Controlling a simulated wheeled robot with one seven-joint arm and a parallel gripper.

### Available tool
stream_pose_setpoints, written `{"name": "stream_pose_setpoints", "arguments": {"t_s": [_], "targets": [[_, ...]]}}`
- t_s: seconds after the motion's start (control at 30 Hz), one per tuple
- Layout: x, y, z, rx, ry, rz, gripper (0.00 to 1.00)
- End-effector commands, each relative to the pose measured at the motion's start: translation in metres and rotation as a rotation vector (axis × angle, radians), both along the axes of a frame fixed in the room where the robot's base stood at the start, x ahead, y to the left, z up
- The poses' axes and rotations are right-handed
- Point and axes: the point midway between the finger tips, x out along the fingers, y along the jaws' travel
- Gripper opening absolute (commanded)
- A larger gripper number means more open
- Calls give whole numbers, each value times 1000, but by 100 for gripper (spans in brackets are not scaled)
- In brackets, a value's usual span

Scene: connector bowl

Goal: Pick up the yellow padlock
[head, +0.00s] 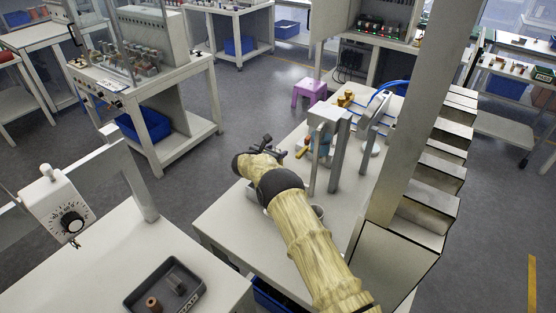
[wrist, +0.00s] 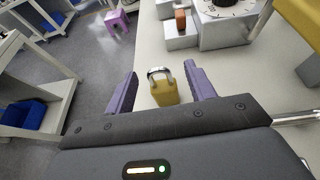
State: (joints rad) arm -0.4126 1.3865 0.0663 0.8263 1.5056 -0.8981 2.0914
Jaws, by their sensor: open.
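The yellow padlock (wrist: 164,92) with a grey metal shackle stands on the white table near its left edge in the wrist view. My gripper (wrist: 163,76) is open, with one purple finger on each side of the padlock. The padlock sits between the fingers, closer to the right one, and I see a gap to the left finger. I cannot tell how far above the table the fingers are. In the head view my gripper (head: 270,148) is over the table's far left part, and the padlock cannot be made out there.
A grey block with an orange-brown part (wrist: 181,22) and a dial device (wrist: 228,15) stand beyond the padlock. A purple stool (head: 309,91) stands on the floor beyond the white table (head: 235,222). A metal post rises at the right.

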Motion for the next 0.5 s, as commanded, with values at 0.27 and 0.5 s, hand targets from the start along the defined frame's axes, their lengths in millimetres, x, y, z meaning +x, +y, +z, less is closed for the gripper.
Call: {"name": "stream_pose_setpoints", "arguments": {"t_s": [0.27, 0.5], "targets": [[0, 1, 0, 0, 0, 1, 5], [0, 1, 1, 0, -1, 1, 0]]}}
